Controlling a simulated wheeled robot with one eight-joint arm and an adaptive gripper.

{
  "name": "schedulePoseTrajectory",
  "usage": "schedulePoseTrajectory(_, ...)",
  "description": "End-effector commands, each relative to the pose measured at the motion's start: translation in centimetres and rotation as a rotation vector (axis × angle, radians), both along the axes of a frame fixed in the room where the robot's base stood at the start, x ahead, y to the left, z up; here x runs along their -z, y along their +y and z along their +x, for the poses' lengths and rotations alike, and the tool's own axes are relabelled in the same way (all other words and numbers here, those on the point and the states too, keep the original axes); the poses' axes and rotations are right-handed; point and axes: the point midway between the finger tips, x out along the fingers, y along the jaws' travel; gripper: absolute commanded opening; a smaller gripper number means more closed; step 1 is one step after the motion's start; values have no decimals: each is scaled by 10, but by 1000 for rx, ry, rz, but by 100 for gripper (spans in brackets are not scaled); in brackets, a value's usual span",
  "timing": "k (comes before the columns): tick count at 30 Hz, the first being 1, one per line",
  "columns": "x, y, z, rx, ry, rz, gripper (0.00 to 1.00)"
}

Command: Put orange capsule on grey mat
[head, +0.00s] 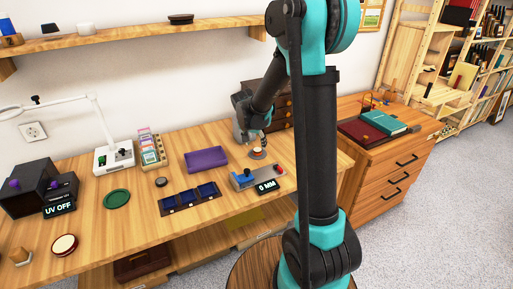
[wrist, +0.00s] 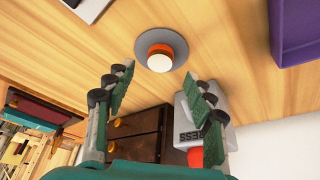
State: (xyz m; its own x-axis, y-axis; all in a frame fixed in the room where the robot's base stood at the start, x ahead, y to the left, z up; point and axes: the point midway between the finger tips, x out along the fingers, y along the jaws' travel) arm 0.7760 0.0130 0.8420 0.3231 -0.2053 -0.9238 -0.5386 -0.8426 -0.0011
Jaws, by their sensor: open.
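The orange capsule (wrist: 160,58), with a pale round top, sits on the round grey mat (wrist: 141,41) in the wrist view. The mat's grey rim shows around it. In the head view the capsule (head: 258,151) is a small orange spot on the mat, close below my gripper (head: 259,138). In the wrist view my gripper (wrist: 158,78) is open. Its two green-padded fingers stand apart with nothing between them, and the capsule lies just past the fingertips, clear of both.
A purple tray (head: 206,159) lies left of the mat. A blue-and-grey device with a red knob (head: 243,179) and a "0 MM" display (head: 267,186) stand in front. A grey press (wrist: 202,110) and a brown drawer cabinet (wrist: 137,133) stand close to my fingers.

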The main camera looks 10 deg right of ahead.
Motion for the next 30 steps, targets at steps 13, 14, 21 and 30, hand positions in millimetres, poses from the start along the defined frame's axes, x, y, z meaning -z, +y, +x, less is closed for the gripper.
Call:
schedulePoseTrajectory(13, -62, 14, -22, 0, 0, 1, 54)
schedulePoseTrajectory(14, -64, 14, -23, 0, 0, 1, 54)
schedulePoseTrajectory(21, -65, -1, -55, -58, 14, 5, 54)
schedulePoseTrajectory(30, -31, -45, -188, -337, 42, 18, 54)
